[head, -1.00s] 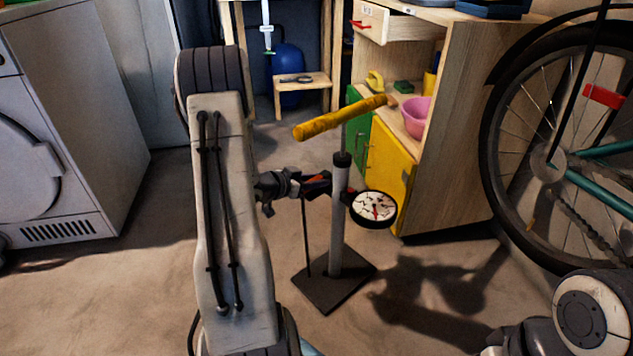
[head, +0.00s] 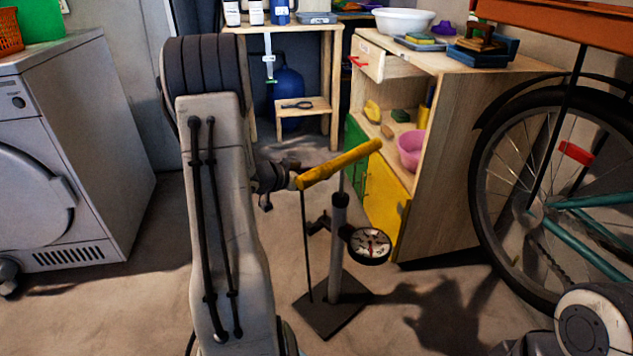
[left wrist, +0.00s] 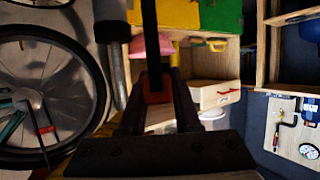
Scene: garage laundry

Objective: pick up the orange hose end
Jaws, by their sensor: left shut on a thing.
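The floor pump has a yellow handle (head: 340,165), a grey tube (head: 338,250), a round gauge (head: 369,245) and a dark square base (head: 332,310). My left gripper (head: 290,174) is beside the handle's left end, which partly hides its fingers. In the left wrist view my left gripper (left wrist: 155,82) is shut on the orange hose end (left wrist: 155,92), with the black hose (left wrist: 150,35) running up from it. In the head view the hose (head: 305,245) hangs down to the base; the hose end is hidden. A dark clip (head: 319,222) on the tube is empty. My right gripper is not in view.
A wooden cabinet (head: 445,180) with a yellow door stands behind the pump, with a pink bowl (head: 411,148) inside. A bicycle wheel (head: 540,220) is at the right. A white machine (head: 75,160) is at the left. Floor between is clear.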

